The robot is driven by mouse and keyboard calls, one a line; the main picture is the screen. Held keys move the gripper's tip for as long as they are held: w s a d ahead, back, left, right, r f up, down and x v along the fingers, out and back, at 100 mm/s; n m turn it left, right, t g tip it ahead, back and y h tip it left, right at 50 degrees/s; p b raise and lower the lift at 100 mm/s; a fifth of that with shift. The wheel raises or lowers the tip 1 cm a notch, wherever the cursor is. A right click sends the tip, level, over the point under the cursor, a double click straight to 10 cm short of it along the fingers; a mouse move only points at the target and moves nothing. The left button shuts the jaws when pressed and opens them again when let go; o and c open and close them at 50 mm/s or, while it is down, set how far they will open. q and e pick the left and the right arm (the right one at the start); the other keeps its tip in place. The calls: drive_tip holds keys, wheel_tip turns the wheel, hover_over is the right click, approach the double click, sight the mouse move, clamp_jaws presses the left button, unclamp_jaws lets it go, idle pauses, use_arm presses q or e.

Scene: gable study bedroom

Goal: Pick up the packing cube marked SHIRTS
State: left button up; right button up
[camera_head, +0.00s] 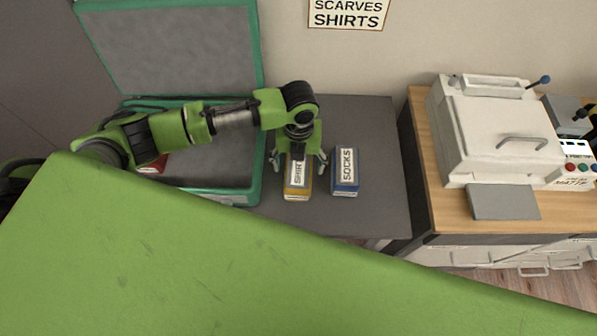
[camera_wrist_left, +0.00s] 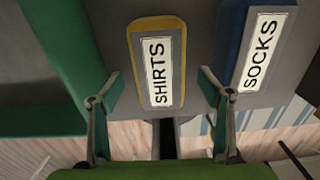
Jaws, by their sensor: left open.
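The yellow packing cube marked SHIRTS (camera_head: 298,190) stands on the dark grey table, right of the open suitcase. It also shows in the left wrist view (camera_wrist_left: 174,29), between and beyond my finger tips. My left gripper (camera_head: 298,158) is open and points down over the cube, its fingers on either side. In the left wrist view my left gripper (camera_wrist_left: 158,90) holds nothing. I cannot tell whether the fingers touch the cube. The arm hides the cube's far end in the head view. My right gripper is not in view.
A blue cube marked SOCKS (camera_head: 344,186) stands close to the right of the yellow one. The green-rimmed suitcase (camera_head: 256,180) is close on the left, with a red item (camera_head: 153,166) inside. A white machine (camera_head: 500,135) sits on a wooden-topped cabinet farther right. The grey table (camera_head: 385,150) is clear right of the blue cube.

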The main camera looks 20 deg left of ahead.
sight(298, 168)
use_arm(q)
wheel_tip(298, 168, down, 2)
drive_tip(key=shift+a+f, duration=0.1)
drive_tip(key=shift+f, duration=0.45)
drive_tip(key=c, duration=1.4)
drive_tip(key=shift+o, duration=0.2)
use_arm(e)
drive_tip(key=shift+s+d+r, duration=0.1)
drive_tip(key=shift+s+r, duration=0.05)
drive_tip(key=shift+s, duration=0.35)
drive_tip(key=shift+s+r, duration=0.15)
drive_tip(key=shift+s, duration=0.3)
